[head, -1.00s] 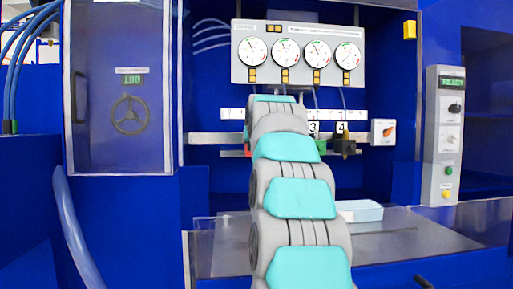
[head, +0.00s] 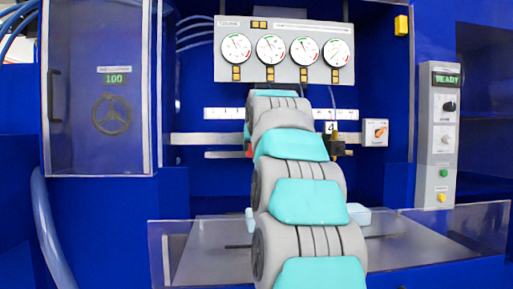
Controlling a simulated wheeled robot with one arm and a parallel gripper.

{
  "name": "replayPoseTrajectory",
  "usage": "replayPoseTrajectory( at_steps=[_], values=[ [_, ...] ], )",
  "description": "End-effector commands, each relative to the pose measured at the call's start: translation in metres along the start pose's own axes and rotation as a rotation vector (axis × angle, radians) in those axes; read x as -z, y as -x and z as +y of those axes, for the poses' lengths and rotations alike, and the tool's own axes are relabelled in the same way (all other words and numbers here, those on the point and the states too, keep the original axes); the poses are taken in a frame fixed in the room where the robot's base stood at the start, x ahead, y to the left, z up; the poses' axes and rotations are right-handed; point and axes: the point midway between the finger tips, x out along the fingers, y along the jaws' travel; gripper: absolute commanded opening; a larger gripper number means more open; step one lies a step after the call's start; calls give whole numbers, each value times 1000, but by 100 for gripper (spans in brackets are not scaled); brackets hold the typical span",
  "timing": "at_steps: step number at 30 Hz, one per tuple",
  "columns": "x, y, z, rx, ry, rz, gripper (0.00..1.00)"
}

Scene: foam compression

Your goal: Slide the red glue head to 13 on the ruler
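The white ruler strip (head: 224,114) runs across the back of the machine, and my arm covers its middle. Its markings are too small to read. A small red part (head: 248,151), possibly the red glue head, shows at the left edge of my arm just below the ruler; the rest of it is hidden. A dark head with a "4" tag (head: 332,127) stands right of my arm on the grey rail (head: 205,139). My gripper is hidden behind my own arm links, so its fingers and any contact with a head cannot be seen.
A gauge panel (head: 285,50) hangs above the ruler. A small box with an orange knob (head: 380,132) ends the rail at right. A control box reading READY (head: 446,80) is further right. A pale blue block (head: 358,216) lies partly hidden on the grey table (head: 410,226).

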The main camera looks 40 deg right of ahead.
Motion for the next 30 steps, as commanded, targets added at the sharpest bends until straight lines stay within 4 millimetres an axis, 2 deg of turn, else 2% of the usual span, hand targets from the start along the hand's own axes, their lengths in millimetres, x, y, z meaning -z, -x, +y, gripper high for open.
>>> replayPoseTrajectory(
  at_steps=[11, 16, 24, 30],
  values=[
    [0, 5, 0, 0, 0, 1, 58],
    [0, 23, 0, 0, 0, 3, 58],
    [0, 67, 0, 0, 0, 2, 58],
    [0, 78, 0, 0, 0, 0, 58]
  ],
)
